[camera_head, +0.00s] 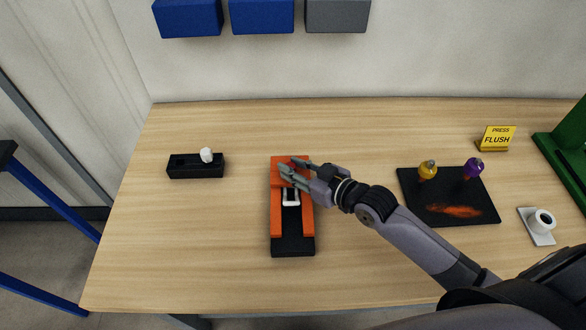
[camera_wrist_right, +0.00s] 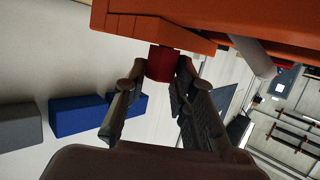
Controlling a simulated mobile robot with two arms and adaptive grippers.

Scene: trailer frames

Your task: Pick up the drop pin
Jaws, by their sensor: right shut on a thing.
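An orange fixture on a black base (camera_head: 293,245) stands mid-table, with a light metal frame in its centre. My right gripper (camera_head: 288,170) is over its far end. In the right wrist view a short red cylinder (camera_wrist_right: 162,64), which looks like the drop pin, sits between the fingertips of the right gripper (camera_wrist_right: 160,80), against the orange body (camera_wrist_right: 150,30). The gripper is shut on it. The pin is hidden in the head view, and I cannot tell how far it is inside the orange body. My left gripper is out of view.
A black holder (camera_head: 181,172) with a white cylinder (camera_head: 206,155) stands to the left. To the right are a black mat (camera_head: 415,190) with yellow and purple pieces, a yellow sign (camera_head: 496,138), a white cup (camera_head: 541,221) and a green bin (camera_head: 572,140). The front left table is clear.

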